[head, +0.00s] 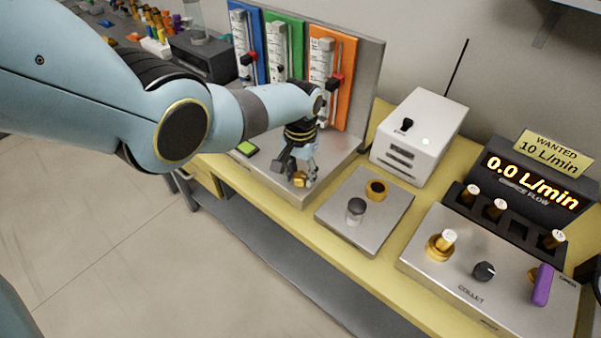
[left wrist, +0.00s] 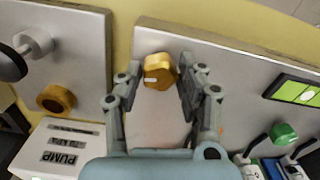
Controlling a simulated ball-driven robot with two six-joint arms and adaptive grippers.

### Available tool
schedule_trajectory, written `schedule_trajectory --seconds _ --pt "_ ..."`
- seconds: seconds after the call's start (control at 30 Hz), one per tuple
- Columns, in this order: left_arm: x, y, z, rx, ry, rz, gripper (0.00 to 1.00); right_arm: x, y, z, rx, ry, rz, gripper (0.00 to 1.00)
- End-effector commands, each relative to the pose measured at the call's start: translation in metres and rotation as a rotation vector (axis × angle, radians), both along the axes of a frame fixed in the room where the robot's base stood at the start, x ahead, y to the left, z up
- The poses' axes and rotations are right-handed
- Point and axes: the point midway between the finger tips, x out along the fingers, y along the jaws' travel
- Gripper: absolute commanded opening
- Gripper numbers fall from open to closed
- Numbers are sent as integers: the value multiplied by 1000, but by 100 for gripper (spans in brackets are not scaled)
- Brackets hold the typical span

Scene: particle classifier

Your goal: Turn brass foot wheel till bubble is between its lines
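The brass foot wheel (left wrist: 159,72) is a faceted knob with a white mark, at the edge of the grey plate. In the head view the wheel (head: 299,179) sits below my left gripper (head: 298,172). In the left wrist view my left gripper (left wrist: 160,70) is open, its fingers on either side of the wheel. A gap shows at the left finger; the right finger is very close, and contact is unclear. The level is a green vial (left wrist: 296,92) in a black frame, also in the head view (head: 247,148). A pale bubble shows in it; its place between the lines is unclear. My right gripper is out of view.
Blue, green and orange flow-meter panels (head: 331,80) stand behind the plate. To the right are a white pump box (head: 418,135), a plate with a brass knob (head: 376,188), and a collet plate (head: 460,270). The display (head: 533,182) reads 0.0 L/min.

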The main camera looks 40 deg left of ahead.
Motion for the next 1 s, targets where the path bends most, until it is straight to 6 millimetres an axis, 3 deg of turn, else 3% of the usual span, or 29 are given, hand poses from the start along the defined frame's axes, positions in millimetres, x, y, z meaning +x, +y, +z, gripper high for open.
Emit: schedule_trajectory --seconds 0.13,0.57,0.73,1.0 --pt "0 0 0 0 0 0 57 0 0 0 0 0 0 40" --pt "1 0 9 -1 -1 0 57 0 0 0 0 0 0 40" --pt "-1 0 31 -1 -2 -2 57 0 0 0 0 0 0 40" --pt "0 0 87 0 -3 0 57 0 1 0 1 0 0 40"
